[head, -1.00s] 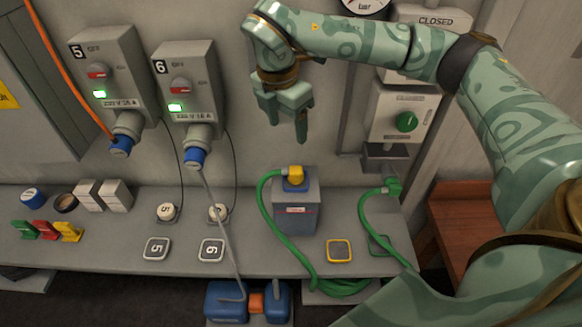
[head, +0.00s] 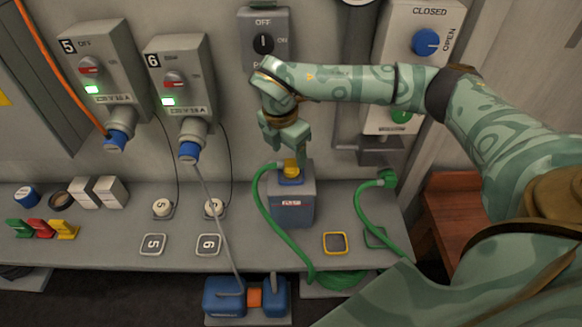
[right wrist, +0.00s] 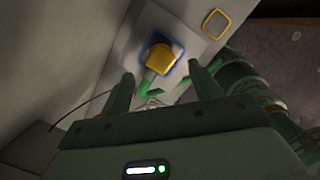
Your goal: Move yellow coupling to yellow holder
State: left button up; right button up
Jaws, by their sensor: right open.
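The yellow coupling (head: 291,167) sits in a blue ring on top of a grey box (head: 293,207), with a green hose attached to it. It also shows in the right wrist view (right wrist: 158,59), beyond the fingertips. A yellow-edged square (head: 335,243), which looks like the yellow holder, lies on the bench to the right of the box; it shows in the right wrist view (right wrist: 215,24). Nothing stands on it. My right gripper (head: 286,151) is open just above the coupling, with its fingers pointing down, apart and empty. My left gripper is out of view.
A second green hose ends in a green coupling (head: 387,178) at the right, near a green-edged square (head: 375,238). A grey switch box (head: 265,40) is on the wall behind my right gripper. Sockets 5 (head: 104,75) and 6 (head: 182,80) are at the left.

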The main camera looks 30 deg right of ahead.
aim_at(291, 163)
jog(key=shift+f, duration=0.15)
jog(key=shift+d+f, duration=0.25)
jog(key=shift+f, duration=1.05)
jog(key=shift+d+f, duration=0.2)
jog(key=shift+f, duration=1.05)
jog(key=c, duration=1)
